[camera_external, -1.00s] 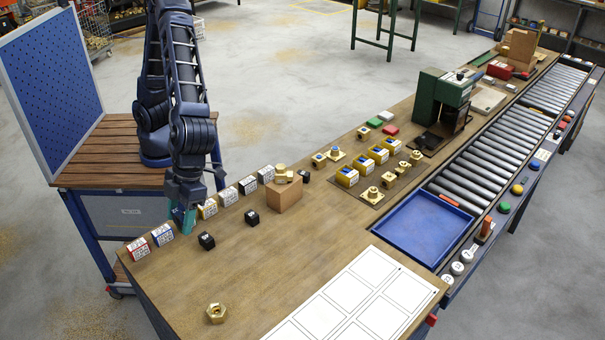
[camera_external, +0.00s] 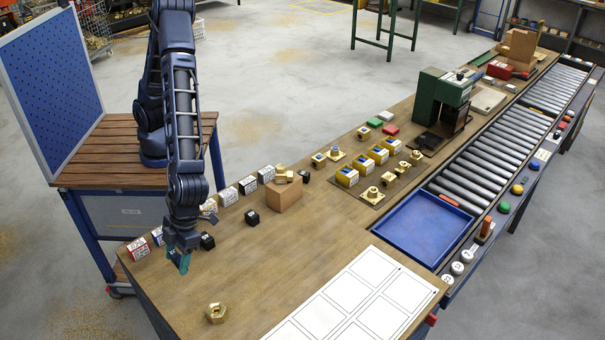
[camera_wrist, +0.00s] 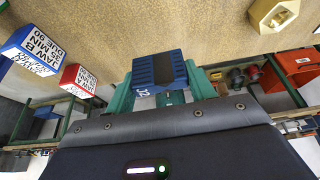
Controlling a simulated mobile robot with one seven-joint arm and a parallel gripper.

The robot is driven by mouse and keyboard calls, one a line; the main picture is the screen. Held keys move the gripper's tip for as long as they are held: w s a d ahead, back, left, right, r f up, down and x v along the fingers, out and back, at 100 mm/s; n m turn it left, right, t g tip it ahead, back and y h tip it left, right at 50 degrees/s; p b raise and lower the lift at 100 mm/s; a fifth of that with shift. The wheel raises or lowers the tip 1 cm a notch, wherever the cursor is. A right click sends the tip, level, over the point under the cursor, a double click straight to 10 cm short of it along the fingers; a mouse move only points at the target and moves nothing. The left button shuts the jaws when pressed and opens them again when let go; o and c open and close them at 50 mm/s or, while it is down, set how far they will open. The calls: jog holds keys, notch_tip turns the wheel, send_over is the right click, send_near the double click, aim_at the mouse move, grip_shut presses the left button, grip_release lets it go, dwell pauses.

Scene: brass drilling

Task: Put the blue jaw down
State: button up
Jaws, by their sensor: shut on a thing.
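The blue jaw (camera_wrist: 158,72) is a dark blue ribbed block with a black side and white marks. In the wrist view it sits between the teal fingers of my gripper (camera_wrist: 163,92), which is shut on it. In the external view my gripper (camera_external: 180,261) hangs low over the wooden bench (camera_external: 275,255) near its left end, in front of the label blocks. The fingers and arm mostly hide the jaw there. I cannot tell whether the jaw touches the bench.
A red label block (camera_external: 138,247) and a blue one (camera_external: 157,236) stand behind my gripper. A black block (camera_external: 208,241) is close to its right, another (camera_external: 252,218) farther right. A brass nut (camera_external: 215,313) lies nearer the front edge. Bench in between is clear.

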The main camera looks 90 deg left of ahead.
aim_at(185, 279)
jog(key=shift+f, duration=2.75)
jog(key=shift+f, duration=0.1)
jog(key=o, duration=1.1)
jog(key=shift+c, duration=0.2)
jog(key=v, duration=1.2)
jog(key=shift+a, duration=0.1)
